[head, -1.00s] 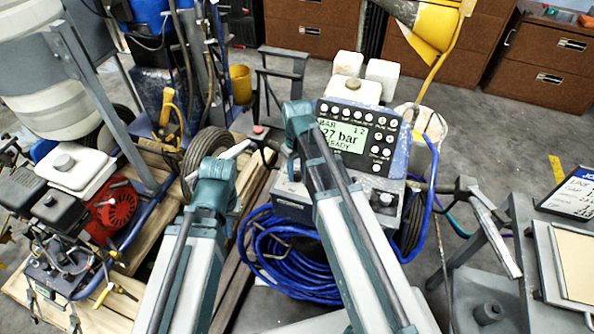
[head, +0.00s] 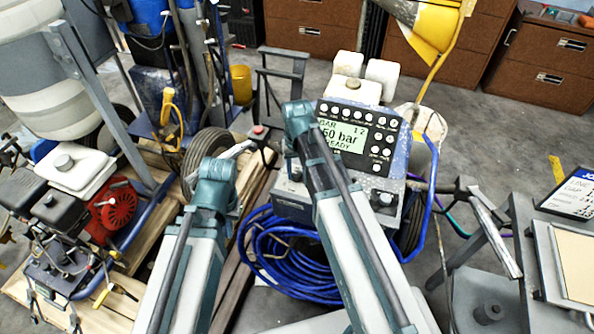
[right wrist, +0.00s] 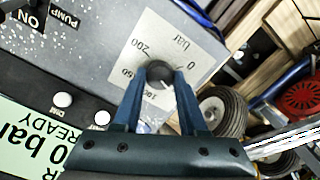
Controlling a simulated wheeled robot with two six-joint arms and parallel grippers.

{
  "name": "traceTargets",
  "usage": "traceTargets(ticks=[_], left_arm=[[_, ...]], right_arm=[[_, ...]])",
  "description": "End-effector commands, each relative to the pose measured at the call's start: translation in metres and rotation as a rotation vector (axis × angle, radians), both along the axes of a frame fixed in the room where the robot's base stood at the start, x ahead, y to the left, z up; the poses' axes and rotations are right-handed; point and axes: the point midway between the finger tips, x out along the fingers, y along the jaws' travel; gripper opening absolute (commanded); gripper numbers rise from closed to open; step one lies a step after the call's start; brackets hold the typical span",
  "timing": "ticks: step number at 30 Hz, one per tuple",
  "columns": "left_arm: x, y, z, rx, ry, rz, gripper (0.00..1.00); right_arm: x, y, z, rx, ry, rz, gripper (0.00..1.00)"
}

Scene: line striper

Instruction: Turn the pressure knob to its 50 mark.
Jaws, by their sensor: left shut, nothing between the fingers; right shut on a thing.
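The pressure knob (right wrist: 158,76) is a small dark round knob on a pale dial plate (right wrist: 128,42) in the right wrist view. The plate is marked 0, 200 and bar; other marks are partly hidden. My right gripper (right wrist: 160,78) has a finger on each side of the knob and is shut on it. In the head view my right arm hides the knob. The display (head: 342,140) appears to read 50 bar and READY; my arm partly covers its first digit. My left arm ends at a teal joint at the left; its gripper is not visible.
Coiled blue hose (head: 285,255) lies below the striper's panel. A handlebar grip with a red button (head: 258,129) and a pale lever (head: 237,150) are beside my left arm. A grey stand with a framed board (head: 575,260) is at the right.

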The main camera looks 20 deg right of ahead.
Motion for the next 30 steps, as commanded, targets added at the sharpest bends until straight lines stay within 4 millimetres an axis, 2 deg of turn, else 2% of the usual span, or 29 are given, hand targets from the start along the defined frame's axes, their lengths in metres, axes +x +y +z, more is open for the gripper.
traceTargets(ticks=[8, 9, 14, 24, 30], left_arm=[[0.0, 0.0, 0.0, 0.0, 0.0, 0.0, 0.0], [0.0, 0.0, 0.0, 0.0, 0.0, 0.0, 0.0], [0.0, 0.0, 0.0, 0.0, 0.0, 0.0, 0.0], [0.0, 0.0, 0.001, 0.0, 0.0, 0.0, 0.0], [0.0, 0.0, 0.011, 0.0, 0.0, 0.0, 0.0]], right_arm=[[0.0, 0.0, 0.0, 0.0, 0.0, 0.0, 0.0], [0.0, 0.0, 0.0, 0.0, 0.0, 0.0, 0.43], [0.0, 0.0, 0.0, 0.0, 0.0, 0.001, 0.72], [0.0, 0.0, 0.001, 0.0, 0.0, 0.001, 0.72], [0.0, 0.0, 0.011, 0.0, 0.0, 0.001, 0.72]])
